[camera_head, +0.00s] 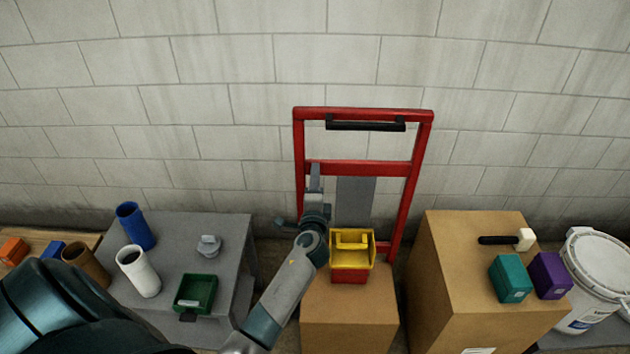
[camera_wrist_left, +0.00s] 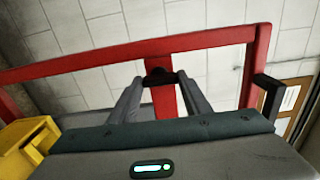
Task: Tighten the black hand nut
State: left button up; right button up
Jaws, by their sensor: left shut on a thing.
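The black hand nut (camera_wrist_left: 158,76) shows in the left wrist view as a dark knob against the red crossbar of the hand truck (camera_wrist_left: 130,53). My left gripper (camera_wrist_left: 160,80) is shut on it, one grey finger on each side. In the head view my left gripper (camera_head: 315,172) is at the left part of the hand truck's middle crossbar (camera_head: 375,168), and it hides the nut there. How far the nut is turned cannot be told. My right gripper is in neither view.
A yellow bin (camera_head: 368,247) on a red bin (camera_head: 349,275) sits on a cardboard box (camera_head: 350,315) beside my left forearm. A grey table (camera_head: 185,235) with tubes and a green bin (camera_head: 190,303) is left. A taller box (camera_head: 465,270) with small items stands right.

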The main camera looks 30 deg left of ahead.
pick_arm(q)
jog(key=o, duration=1)
jog(key=shift+o, duration=0.2)
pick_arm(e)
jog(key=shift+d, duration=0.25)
pick_arm(q)
jog(key=b+v, duration=0.4)
jog(key=v, duration=1.3)
jog(key=shift+s, duration=0.25)
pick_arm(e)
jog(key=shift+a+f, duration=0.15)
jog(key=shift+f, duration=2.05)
